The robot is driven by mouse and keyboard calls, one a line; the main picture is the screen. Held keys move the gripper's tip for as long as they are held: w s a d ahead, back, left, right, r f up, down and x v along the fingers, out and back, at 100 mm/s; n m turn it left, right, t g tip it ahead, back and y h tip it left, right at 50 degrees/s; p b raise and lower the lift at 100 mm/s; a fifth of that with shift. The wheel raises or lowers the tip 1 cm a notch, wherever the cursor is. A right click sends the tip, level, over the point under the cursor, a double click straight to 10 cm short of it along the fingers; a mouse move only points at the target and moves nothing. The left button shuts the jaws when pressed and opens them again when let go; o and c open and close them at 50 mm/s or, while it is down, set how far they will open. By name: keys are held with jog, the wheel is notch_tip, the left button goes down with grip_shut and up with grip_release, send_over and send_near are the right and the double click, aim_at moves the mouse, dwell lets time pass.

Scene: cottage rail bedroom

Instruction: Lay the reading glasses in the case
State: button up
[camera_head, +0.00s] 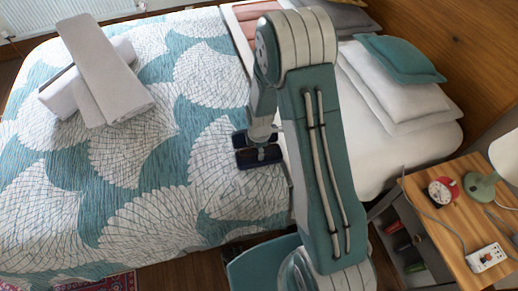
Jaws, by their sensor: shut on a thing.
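A dark blue open case (262,162) lies on the patterned bedspread, near the bed's middle and just left of my upper arm. My arm reaches over the bed and folds down, so my gripper (262,151) is right over the case, seen small and from above. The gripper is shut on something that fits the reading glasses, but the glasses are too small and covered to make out. The wrist hides part of the case's far half. I cannot tell whether the gripper touches the case.
The bed has a teal and white bedspread (140,175), with folded grey towels (103,70) at the left. Pillows (398,85) lie at the right. A wooden nightstand (452,238) at lower right holds a red clock (443,190), a lamp (482,187) and a power strip (487,257).

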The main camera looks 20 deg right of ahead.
jog(key=o, duration=1.1)
notch_tip(320, 180, up, 12)
jog(key=shift+s+f, duration=0.1)
jog(key=shift+s, duration=0.05)
dwell(0.5)
jog(key=s+r+m+t, duration=0.1)
jog(key=s+r+m, duration=0.3)
jog(key=r, duration=0.4)
jog(key=s+r+m+t, duration=0.2)
jog(key=s+r+m, duration=0.2)
jog(key=r, duration=0.4)
jog(key=s+r+m, duration=0.2)
jog(key=s+m, duration=0.1)
jog(key=s, duration=0.1)
jog(key=s+r+m+t, duration=0.1)
jog(key=s+r+m, duration=0.2)
jog(key=s, duration=0.1)
jog(key=s+r+m+t, duration=0.1)
jog(key=s+r+m, duration=0.2)
jog(key=s, duration=0.1)
jog(key=shift+s, duration=0.15)
